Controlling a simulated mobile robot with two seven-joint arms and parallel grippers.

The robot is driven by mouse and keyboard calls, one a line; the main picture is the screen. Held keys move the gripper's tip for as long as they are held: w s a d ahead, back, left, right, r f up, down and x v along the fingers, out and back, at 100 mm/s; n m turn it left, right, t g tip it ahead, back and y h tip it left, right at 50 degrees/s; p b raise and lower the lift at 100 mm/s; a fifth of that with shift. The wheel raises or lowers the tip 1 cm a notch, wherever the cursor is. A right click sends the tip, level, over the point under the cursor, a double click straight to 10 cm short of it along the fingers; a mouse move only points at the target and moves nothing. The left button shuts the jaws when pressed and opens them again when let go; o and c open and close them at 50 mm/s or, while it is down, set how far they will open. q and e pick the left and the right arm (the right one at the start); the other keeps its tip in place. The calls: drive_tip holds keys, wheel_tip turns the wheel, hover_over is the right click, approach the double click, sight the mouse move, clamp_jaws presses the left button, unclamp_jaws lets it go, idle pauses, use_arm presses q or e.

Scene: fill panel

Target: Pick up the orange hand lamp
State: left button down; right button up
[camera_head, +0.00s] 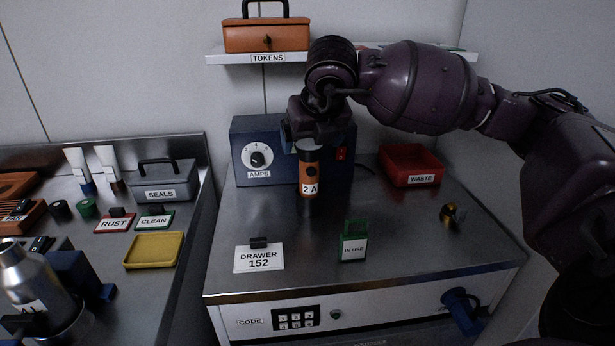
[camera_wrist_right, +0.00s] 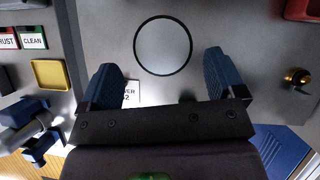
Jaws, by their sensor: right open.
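The orange hand lamp (camera_head: 309,178) stands upright on the steel cabinet top, with a black head, a black lower part and a "2 A" label on its orange body. My right gripper (camera_head: 309,134) is right above and behind its head in the head view. In the right wrist view my right gripper (camera_wrist_right: 160,72) is open, with two blue fingers wide apart. A pale round face with a black rim, apparently the lamp's top (camera_wrist_right: 163,47), shows between and just beyond the fingertips. I cannot tell whether the fingers touch it. My left gripper is not in view.
Behind the lamp stands the blue AMPS box (camera_head: 259,154). A red WASTE bin (camera_head: 409,163) is to the right, with a brass part (camera_head: 452,215) before it. The DRAWER 152 card (camera_head: 258,257) and a green IN USE holder (camera_head: 353,243) stand in front. A shelf (camera_head: 230,58) hangs above.

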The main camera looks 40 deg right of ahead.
sight(311, 146)
drive_tip(key=x, duration=0.2)
drive_tip(key=b+x, duration=0.1)
drive_tip(key=x, duration=0.2)
drive_tip(key=shift+d+f, duration=0.1)
drive_tip(key=shift+d, duration=0.15)
drive_tip(key=shift+s, duration=0.1)
drive_tip(key=shift+c, duration=1.1)
drive_tip(key=c, duration=1.2)
drive_tip(key=shift+r, duration=0.2)
